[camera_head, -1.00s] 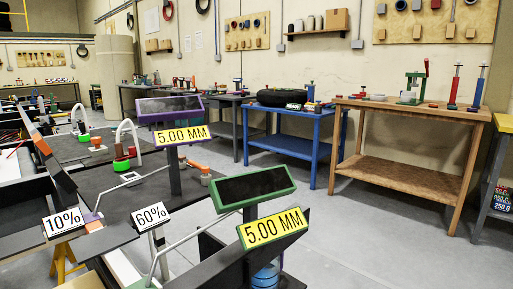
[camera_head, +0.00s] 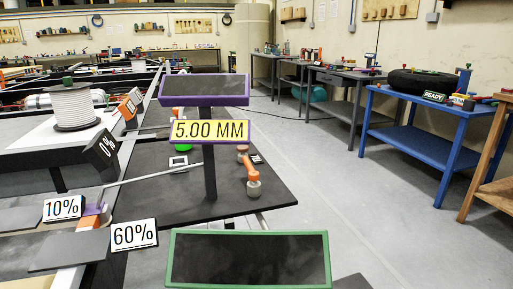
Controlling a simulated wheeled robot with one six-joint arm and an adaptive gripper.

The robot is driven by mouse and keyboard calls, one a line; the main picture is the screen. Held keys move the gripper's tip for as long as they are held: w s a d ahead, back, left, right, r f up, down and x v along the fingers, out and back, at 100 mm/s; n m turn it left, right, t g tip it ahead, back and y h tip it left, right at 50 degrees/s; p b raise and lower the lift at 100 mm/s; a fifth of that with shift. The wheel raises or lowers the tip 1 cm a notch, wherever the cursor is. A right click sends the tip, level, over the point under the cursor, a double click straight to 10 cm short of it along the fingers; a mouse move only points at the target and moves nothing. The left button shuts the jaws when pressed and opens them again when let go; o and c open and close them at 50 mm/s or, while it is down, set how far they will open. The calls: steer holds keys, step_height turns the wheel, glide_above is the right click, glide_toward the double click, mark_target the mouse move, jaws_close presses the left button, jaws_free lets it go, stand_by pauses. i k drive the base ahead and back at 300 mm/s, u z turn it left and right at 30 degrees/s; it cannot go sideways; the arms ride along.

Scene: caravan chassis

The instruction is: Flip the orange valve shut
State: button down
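An orange lever-like part (camera_head: 250,170) stands on the dark board (camera_head: 265,203), right of the purple-framed panel's post. It lies between a pinkish knob above and a grey round base below; it may be the orange valve, but I cannot tell for sure or read its setting. Another orange piece (camera_head: 178,114) shows partly behind the yellow 5.00 MM sign. A further orange part (camera_head: 130,106) is at the left, near the 0% sign. My gripper is not in view.
A purple-framed panel (camera_head: 205,90) and a green-framed panel (camera_head: 248,260) stand in front. Signs read 10% (camera_head: 62,207) and 60% (camera_head: 134,235). A white spool (camera_head: 77,108) sits at left. Clear grey floor (camera_head: 335,200) lies to the right, before a blue table (camera_head: 415,147).

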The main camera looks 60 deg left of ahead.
mark_target(254, 175)
steer(key=u, duration=0.6)
steer(key=i, duration=0.85)
steer(key=u, duration=1.05)
steer(key=i, duration=0.25)
steer(key=u, duration=0.3)
